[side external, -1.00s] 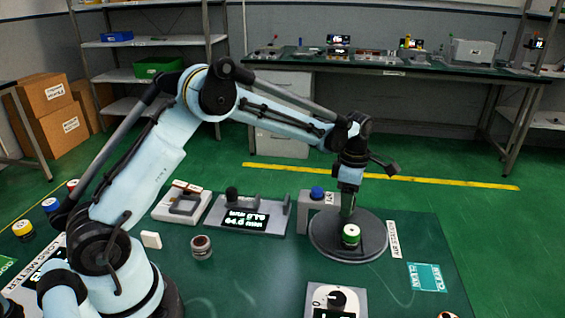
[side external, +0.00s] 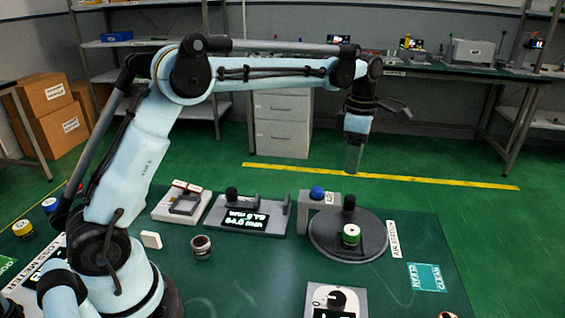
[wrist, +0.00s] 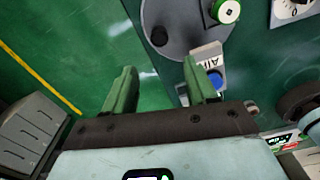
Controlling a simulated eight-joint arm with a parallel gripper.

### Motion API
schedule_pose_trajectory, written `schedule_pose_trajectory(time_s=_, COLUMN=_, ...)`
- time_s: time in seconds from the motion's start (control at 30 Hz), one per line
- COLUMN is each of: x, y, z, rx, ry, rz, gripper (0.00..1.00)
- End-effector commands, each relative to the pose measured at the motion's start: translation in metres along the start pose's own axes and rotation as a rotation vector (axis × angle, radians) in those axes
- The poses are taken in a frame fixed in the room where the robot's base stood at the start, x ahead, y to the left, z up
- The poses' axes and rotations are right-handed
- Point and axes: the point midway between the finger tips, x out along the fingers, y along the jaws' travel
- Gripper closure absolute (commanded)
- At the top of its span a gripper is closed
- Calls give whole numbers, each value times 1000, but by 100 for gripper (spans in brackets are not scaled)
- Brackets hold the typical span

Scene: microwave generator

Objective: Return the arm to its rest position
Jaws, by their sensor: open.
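My gripper (side external: 354,160) hangs pointing down in the air above the round grey plate (side external: 325,247), well clear of it, in the side external view. In the wrist view my gripper (wrist: 160,88) has its two green-tinted fingers spread apart with nothing between them. On the round plate stand a green-and-white capped piece (side external: 350,236) and a black knob (side external: 349,202). Both also show at the top of the wrist view.
A grey block with a blue button (side external: 317,193) stands left of the plate. A display unit (side external: 246,218), a dial box (side external: 336,300) and a small jar (side external: 201,246) sit on the green table. The air around my gripper is free.

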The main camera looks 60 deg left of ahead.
Motion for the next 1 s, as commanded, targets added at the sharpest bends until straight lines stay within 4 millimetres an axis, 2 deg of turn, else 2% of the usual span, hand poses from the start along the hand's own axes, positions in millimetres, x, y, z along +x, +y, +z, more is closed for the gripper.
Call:
schedule_pose_trajectory(time_s=0.27, x=0, y=0, z=0, rx=5, ry=-1, rz=1, gripper=43)
schedule_pose_trajectory(time_s=0.43, x=-11, y=-10, z=-7, rx=129, ry=-19, rz=33, gripper=43)
schedule_pose_trajectory(time_s=0.7, x=-39, y=-48, z=-34, rx=612, ry=-51, rz=176, gripper=43)
schedule_pose_trajectory(time_s=1.0, x=-44, y=-100, z=-69, rx=1173, ry=2, rz=367, gripper=43)
